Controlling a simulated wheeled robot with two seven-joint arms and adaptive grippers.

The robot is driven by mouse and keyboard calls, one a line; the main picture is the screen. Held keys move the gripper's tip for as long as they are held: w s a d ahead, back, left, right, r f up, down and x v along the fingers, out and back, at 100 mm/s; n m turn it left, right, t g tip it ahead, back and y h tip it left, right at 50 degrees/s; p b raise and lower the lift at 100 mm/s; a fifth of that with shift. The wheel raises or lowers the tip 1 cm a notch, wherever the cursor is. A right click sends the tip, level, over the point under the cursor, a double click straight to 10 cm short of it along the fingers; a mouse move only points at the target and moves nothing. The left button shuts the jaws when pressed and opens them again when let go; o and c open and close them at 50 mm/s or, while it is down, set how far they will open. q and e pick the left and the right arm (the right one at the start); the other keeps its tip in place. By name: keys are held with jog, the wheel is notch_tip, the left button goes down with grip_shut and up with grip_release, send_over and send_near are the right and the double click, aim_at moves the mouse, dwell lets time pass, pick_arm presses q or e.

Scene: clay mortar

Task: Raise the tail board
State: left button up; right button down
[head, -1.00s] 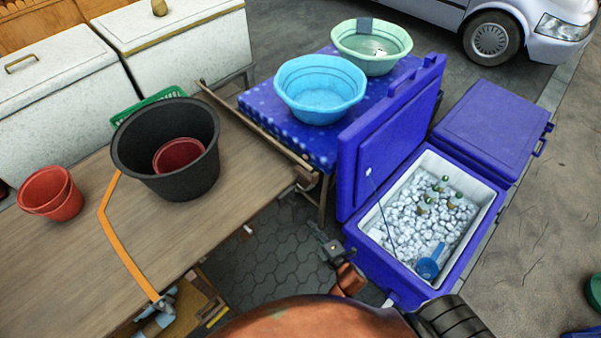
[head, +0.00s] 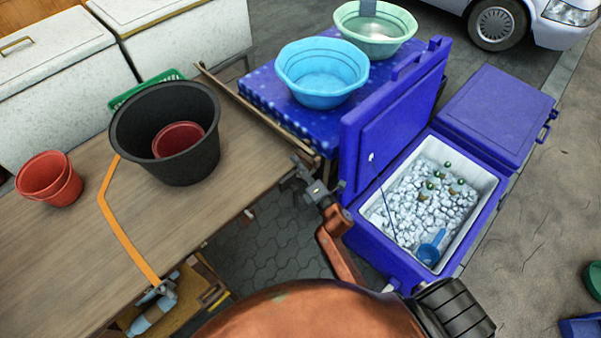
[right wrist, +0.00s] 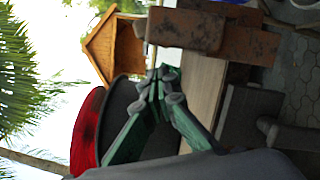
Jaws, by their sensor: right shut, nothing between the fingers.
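A long narrow wooden board (head: 262,118), seen nearly edge-on, runs along the right end of the wooden table (head: 150,225); it looks like the tail board. Its near corner is close to my right gripper (head: 301,170). That gripper is shut and empty, just off the table's right end; I cannot tell whether it touches the board. In the right wrist view its fingertips (right wrist: 160,82) meet, with the table top (right wrist: 200,88) behind them. My left gripper is not in view.
A black bucket (head: 135,132) with a red bowl inside and a red pot (head: 48,180) stand on the table. The blue-clothed table (head: 260,92) holds two basins. The open blue cooler (head: 372,245) with ice stands close right of my arm. Paving (head: 250,255) shows between.

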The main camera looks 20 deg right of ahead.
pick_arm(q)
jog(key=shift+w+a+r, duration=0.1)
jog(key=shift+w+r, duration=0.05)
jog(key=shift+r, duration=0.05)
pick_arm(e)
jog(key=shift+w+d+r, duration=0.2)
jog(key=shift+d+r, duration=0.1)
jog(key=shift+d, duration=0.35)
jog(key=shift+w+d+r, duration=0.15)
jog(key=shift+d+r, duration=0.1)
jog(key=shift+d, duration=0.35)
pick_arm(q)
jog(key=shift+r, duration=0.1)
